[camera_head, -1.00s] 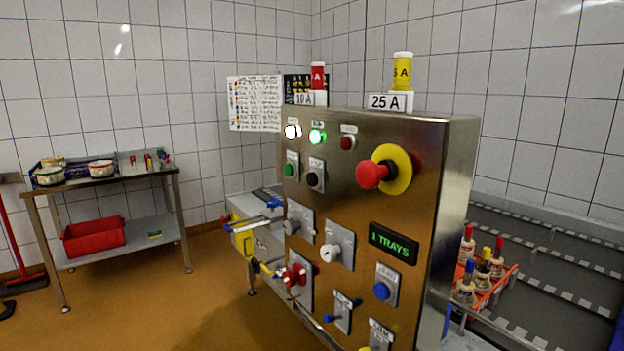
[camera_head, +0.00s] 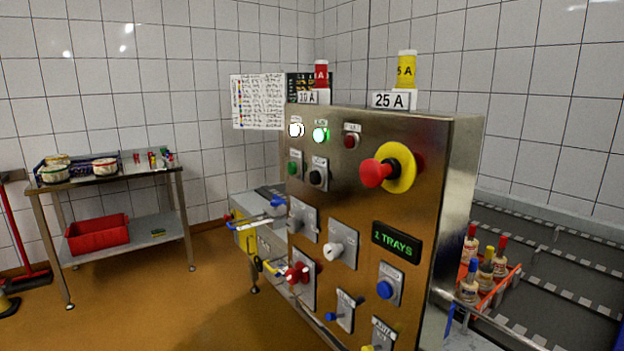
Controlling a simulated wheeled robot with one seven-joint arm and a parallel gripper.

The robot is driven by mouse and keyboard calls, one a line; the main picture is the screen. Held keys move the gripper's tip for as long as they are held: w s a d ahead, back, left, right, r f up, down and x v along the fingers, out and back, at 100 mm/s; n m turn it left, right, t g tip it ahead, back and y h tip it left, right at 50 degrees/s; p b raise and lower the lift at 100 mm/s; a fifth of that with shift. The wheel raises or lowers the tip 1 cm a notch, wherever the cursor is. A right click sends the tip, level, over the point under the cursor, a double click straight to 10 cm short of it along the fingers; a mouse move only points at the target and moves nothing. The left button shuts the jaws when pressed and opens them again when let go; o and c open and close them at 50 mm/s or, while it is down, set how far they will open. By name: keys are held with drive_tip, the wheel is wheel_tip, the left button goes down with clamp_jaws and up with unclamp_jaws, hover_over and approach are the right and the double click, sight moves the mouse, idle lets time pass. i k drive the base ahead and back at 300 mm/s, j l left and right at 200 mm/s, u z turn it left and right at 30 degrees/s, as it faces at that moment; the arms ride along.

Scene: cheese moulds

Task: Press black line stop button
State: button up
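The black line stop button (camera_head: 316,178) sits on a small light plate on the upper left of the steel control panel (camera_head: 350,200). A green button (camera_head: 293,168) is just left of it. Above are a lit white lamp (camera_head: 296,130), a lit green lamp (camera_head: 320,134) and a dark red lamp (camera_head: 351,141). A large red mushroom button (camera_head: 376,173) on a yellow disc stands to the right. Nothing touches the black button. My gripper is not in view.
Lower on the panel are several knobs, a blue button (camera_head: 385,289) and a green display (camera_head: 397,243) reading TRAYS. A conveyor (camera_head: 560,270) with an orange tray of bottles (camera_head: 497,292) lies right. A steel table (camera_head: 110,178) stands left. The floor between table and panel is clear.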

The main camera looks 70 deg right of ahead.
sight(315, 177)
drive_tip(key=i+j, duration=0.4)
drive_tip(key=i+j+z, duration=0.2)
drive_tip(key=z, duration=1.35)
drive_tip(key=l, duration=0.1)
